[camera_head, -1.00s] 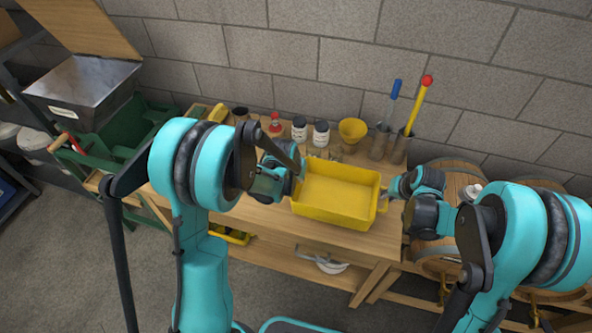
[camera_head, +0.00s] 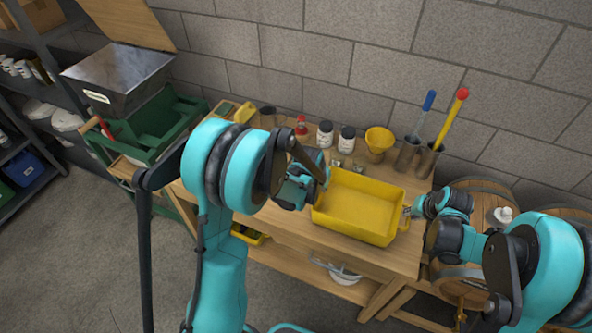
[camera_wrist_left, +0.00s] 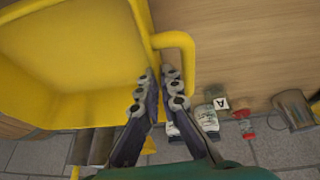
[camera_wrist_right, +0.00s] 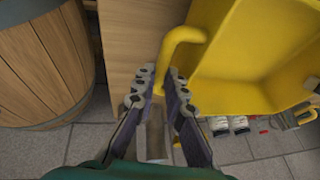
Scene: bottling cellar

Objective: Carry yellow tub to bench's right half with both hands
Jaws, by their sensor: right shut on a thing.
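The yellow tub (camera_head: 360,208) is empty and looks level at the bench's right half; I cannot tell whether its base touches the wooden bench (camera_head: 295,226). My right gripper (camera_head: 414,211) is shut on the tub's right handle, and the right wrist view shows that handle (camera_wrist_right: 180,38) running down between the fingers (camera_wrist_right: 159,85). My left gripper (camera_head: 316,190) is at the tub's left end. In the left wrist view its fingers (camera_wrist_left: 160,80) are close together beside the left handle (camera_wrist_left: 186,58); whether they grip it is unclear.
Behind the tub stand a yellow funnel (camera_head: 379,142), white jars (camera_head: 346,139), a red-topped bottle (camera_head: 301,130) and metal cylinders (camera_head: 408,153) with brushes. A green machine (camera_head: 148,130) stands left. Barrels (camera_head: 485,205) stand right of the bench.

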